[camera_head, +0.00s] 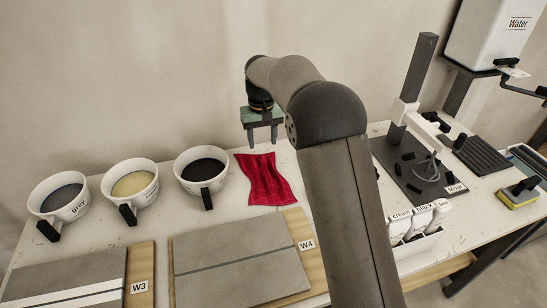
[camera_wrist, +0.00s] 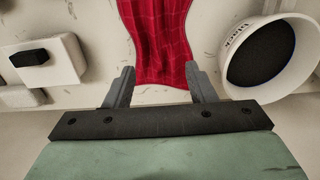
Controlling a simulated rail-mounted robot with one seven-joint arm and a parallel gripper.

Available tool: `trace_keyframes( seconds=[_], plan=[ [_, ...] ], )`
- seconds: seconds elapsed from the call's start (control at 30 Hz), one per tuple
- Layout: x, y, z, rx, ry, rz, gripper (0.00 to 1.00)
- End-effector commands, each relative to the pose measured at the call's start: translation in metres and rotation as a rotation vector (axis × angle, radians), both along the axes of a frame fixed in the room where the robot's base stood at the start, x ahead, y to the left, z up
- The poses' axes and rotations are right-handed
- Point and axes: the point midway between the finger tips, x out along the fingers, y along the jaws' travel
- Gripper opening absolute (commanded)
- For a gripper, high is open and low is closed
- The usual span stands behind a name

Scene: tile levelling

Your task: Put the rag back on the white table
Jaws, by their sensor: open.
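The red rag (camera_head: 265,178) lies flat and slightly rumpled on the white table (camera_head: 232,222), right of the black-filled cup. My gripper (camera_head: 262,142) is above the table at the rag's far edge. In the wrist view, the rag (camera_wrist: 160,42) lies just ahead of my gripper (camera_wrist: 163,85). The two fingers are spread apart with nothing held between them. The rag's near edge shows between and beyond the fingertips. Whether the fingers touch the table cannot be told.
Cups with grey (camera_head: 60,202), cream-coloured (camera_head: 131,186) and black (camera_head: 201,172) contents stand left of the rag. Boards W3 (camera_head: 70,275) and W4 (camera_head: 240,258) lie in front. A mixer stand (camera_head: 420,170), a bottle rack (camera_head: 418,240) and a sponge (camera_head: 519,196) are at right.

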Motion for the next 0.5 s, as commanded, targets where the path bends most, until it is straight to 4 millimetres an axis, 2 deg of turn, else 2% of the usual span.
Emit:
trace_keyframes(
  seconds=[0.17,0.27,0.37,0.47,0.5],
  plan=[
    [-0.002,-0.002,0.004,0.0,0.001,-0.002,0.5],
    [-0.014,-0.015,0.014,0.003,-0.001,-0.018,0.5],
    [-0.046,-0.043,0.032,0.01,-0.004,-0.052,0.5],
    [-0.101,-0.079,0.048,0.018,-0.006,-0.096,0.5],
    [-0.126,-0.092,0.051,0.02,-0.009,-0.114,0.5]
  ],
)
